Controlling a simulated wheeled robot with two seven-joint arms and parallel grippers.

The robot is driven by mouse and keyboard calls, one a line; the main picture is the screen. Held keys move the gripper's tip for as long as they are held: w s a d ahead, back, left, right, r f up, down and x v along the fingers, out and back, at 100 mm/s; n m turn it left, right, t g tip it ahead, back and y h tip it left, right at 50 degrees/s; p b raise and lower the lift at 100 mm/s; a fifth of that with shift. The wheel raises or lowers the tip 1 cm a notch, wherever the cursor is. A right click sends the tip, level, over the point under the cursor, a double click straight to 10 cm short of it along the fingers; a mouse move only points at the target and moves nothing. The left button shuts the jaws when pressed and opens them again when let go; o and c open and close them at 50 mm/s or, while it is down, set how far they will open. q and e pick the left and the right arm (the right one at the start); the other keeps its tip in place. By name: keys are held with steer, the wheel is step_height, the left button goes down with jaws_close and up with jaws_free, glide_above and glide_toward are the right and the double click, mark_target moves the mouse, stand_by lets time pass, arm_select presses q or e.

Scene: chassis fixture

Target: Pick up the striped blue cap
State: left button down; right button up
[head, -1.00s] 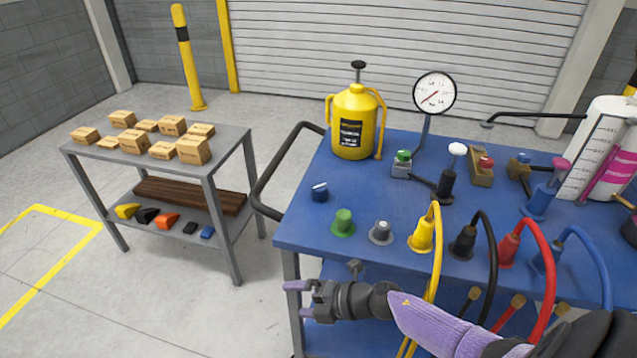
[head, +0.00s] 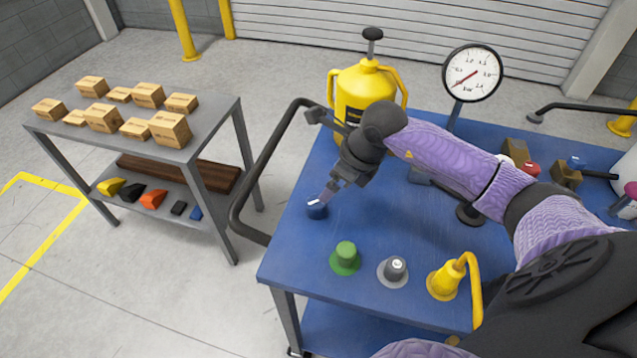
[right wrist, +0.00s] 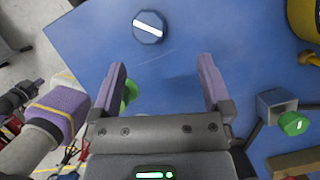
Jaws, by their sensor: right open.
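The striped blue cap (head: 317,209) is a small dark blue knob with a white stripe, standing on the left part of the blue table top (head: 300,245). It also shows in the right wrist view (right wrist: 150,27), beyond the fingertips. My right gripper (right wrist: 162,66) is open and empty, its two purple fingers apart. In the head view it reaches down from the upper right, a fingertip (head: 329,194) just by the cap. That view does not show clearly whether they touch. My left gripper (right wrist: 22,96) shows only small at the left of the right wrist view.
A green knob (head: 345,258), a grey knob (head: 393,271) and a yellow plug (head: 444,281) stand nearer the front edge. The yellow canister (head: 365,88) is behind my right gripper. A black handle rail (head: 262,170) runs along the table's left side.

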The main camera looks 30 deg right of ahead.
mark_target(319, 202)
steer(key=x, duration=0.3)
steer(key=b+x, duration=0.1)
steer(key=x, duration=0.2)
steer(key=a+b+x, duration=0.1)
steer(key=x, duration=0.2)
steer(key=shift+s+a, duration=0.1)
steer(key=shift+s, duration=0.35)
steer(key=shift+c, duration=0.5)
arm_select(q)
steer(key=shift+s+a+f, duration=0.15)
steer(key=shift+s+f, duration=0.15)
steer(key=shift+f, duration=0.25)
steer(key=shift+s+a+f, duration=0.15)
steer(key=shift+s+f, duration=0.1)
steer(key=shift+f, duration=0.3)
arm_select(e)
jaws_close()
